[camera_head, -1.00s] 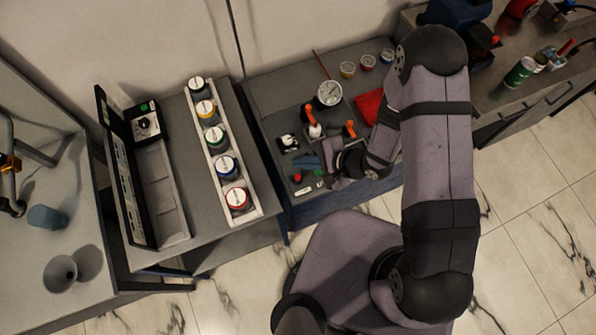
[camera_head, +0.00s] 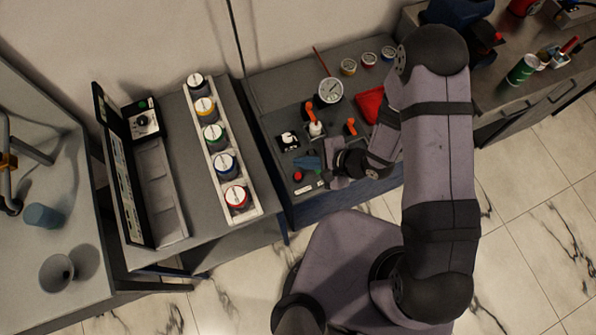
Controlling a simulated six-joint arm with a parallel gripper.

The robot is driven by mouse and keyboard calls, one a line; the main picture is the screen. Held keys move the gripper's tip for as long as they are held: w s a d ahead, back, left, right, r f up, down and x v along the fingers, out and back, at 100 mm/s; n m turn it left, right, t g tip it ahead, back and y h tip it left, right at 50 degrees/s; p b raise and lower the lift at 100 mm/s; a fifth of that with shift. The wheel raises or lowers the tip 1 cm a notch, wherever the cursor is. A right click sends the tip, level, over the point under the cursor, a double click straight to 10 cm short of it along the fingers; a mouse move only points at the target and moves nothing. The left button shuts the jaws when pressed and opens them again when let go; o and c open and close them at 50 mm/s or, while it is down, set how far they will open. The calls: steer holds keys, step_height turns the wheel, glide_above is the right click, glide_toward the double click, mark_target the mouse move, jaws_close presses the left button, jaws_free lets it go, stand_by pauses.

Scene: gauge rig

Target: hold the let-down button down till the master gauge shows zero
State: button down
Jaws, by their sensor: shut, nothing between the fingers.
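The large round white-faced gauge (camera_head: 330,91), which looks like the master gauge, stands at the back of the rig bench. Its needle is too small to read. A red button (camera_head: 297,176) sits near the bench's front left, with a small green mark (camera_head: 320,183) to its right. I cannot tell which control is the let-down button. My gripper (camera_head: 327,172) is low over the front of the bench, shut and empty, just right of the red button. It hides part of the panel, and I cannot tell whether it touches anything. A blue item (camera_head: 307,162) lies at its left.
Orange-handled valves (camera_head: 312,117) and (camera_head: 350,127) rise behind my gripper.

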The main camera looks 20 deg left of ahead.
steer(key=b, duration=0.5)
glide_above(298, 176)
steer(key=d, duration=0.1)
step_height(298, 176, down, 5)
steer(key=shift+w+d+f+b, duration=0.15)
steer(key=shift+f+b, duration=0.6)
steer(key=shift+f, duration=0.5)
steer(key=shift+f+b, duration=0.35)
steer(key=shift+f, duration=0.6)
stand_by(3.4)
steer(key=shift+r, duration=0.1)
stand_by(1.0)
steer(key=shift+r+p, duration=0.9)
steer(key=shift+p, duration=0.2)
